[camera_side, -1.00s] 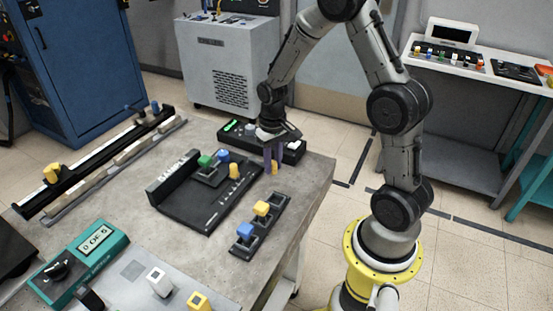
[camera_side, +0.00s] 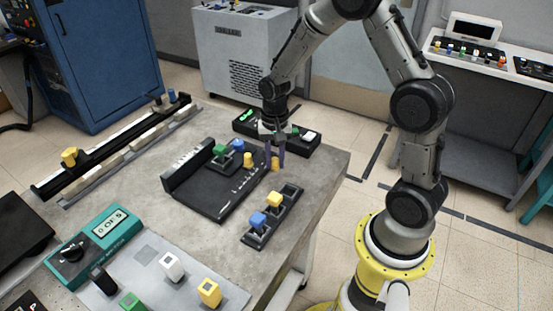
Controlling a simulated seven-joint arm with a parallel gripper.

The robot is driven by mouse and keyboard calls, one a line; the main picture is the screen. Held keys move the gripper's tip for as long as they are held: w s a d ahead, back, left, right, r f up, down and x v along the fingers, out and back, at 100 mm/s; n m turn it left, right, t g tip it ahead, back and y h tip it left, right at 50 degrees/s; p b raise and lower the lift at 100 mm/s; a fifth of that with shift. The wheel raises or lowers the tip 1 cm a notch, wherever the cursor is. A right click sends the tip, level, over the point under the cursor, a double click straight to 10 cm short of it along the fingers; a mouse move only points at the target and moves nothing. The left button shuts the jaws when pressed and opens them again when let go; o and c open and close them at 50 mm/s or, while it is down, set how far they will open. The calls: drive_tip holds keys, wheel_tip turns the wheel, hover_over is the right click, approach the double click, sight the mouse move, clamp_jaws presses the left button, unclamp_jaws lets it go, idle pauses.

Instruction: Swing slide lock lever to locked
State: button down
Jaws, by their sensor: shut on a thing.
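My gripper (camera_side: 275,153) points down at the right edge of the black slide plate (camera_side: 205,191). Its purple fingers are shut on a small yellow knob (camera_side: 275,163), low beside the plate. The fingers partly hide this knob, and I cannot tell whether it is the lock lever's handle. Another yellow peg (camera_side: 248,161) stands upright on the plate, left of my gripper. A green block (camera_side: 220,150) and a blue block (camera_side: 238,145) sit at the plate's back.
A black holder (camera_side: 262,229) with blue and yellow blocks stands in front of my gripper. A black tray (camera_side: 300,139) lies behind it. A long rail (camera_side: 115,149) runs at the left. A teal counter box (camera_side: 85,246) stands front left.

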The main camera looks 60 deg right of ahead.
drive_tip(key=shift+w+r, duration=0.1)
drive_tip(key=shift+w, duration=0.05)
drive_tip(key=c, duration=0.7)
unclamp_jaws()
wheel_tip(320, 180, up, 14)
drive_tip(key=shift+f, duration=0.15)
drive_tip(key=shift+a, duration=0.1)
idle(0.3)
